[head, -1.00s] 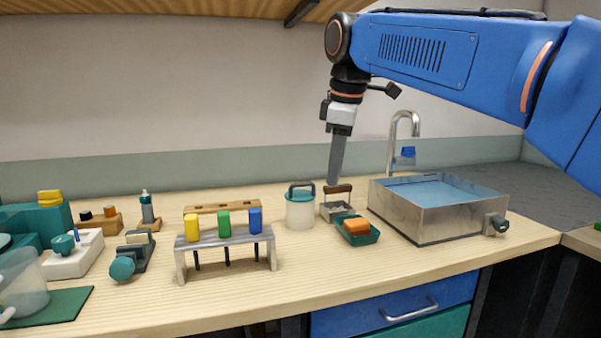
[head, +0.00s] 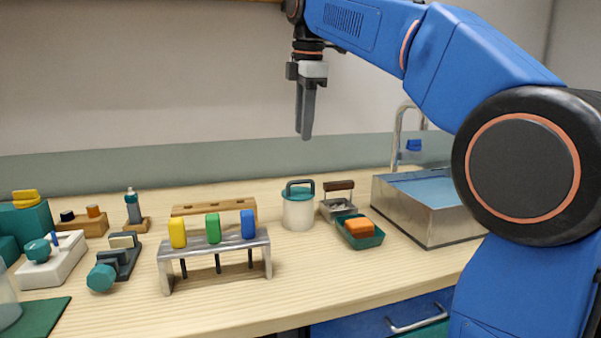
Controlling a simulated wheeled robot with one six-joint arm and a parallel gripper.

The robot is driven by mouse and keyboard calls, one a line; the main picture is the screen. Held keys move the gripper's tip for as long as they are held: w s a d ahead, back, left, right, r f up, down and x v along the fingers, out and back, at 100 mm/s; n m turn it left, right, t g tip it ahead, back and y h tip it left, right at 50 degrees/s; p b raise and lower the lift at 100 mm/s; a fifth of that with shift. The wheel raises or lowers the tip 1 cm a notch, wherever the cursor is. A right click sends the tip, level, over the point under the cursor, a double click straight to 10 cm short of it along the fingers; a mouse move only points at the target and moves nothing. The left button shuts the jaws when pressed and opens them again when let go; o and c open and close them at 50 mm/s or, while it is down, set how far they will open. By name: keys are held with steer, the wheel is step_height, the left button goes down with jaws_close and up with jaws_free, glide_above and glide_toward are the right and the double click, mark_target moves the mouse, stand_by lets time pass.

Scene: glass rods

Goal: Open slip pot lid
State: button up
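The slip pot (head: 298,211) is a whitish cylinder standing on the wooden bench, right of the metal rack. Its teal lid (head: 298,194) sits on top, with a dark arched handle (head: 299,182) standing up from it. My gripper (head: 305,137) hangs pointing down, above the pot in the picture and apart from it. Its two grey fingers show a narrow gap between them, and nothing is held.
A small metal basket with a brown handle (head: 338,205) stands close to the pot's right. A green tray (head: 361,240) holds an orange sponge (head: 359,227). A metal rack (head: 213,248) holds yellow, green and blue-topped rods. A sink (head: 425,220) is at right.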

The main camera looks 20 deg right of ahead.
mark_target(301, 182)
steer(key=f, duration=0.4)
steer(key=w+f, duration=0.1)
steer(key=f, duration=0.3)
steer(key=w+f, duration=0.1)
steer(key=f, duration=0.3)
steer(key=shift+w+f, duration=0.25)
steer(key=shift+f, duration=0.1)
jaws_close()
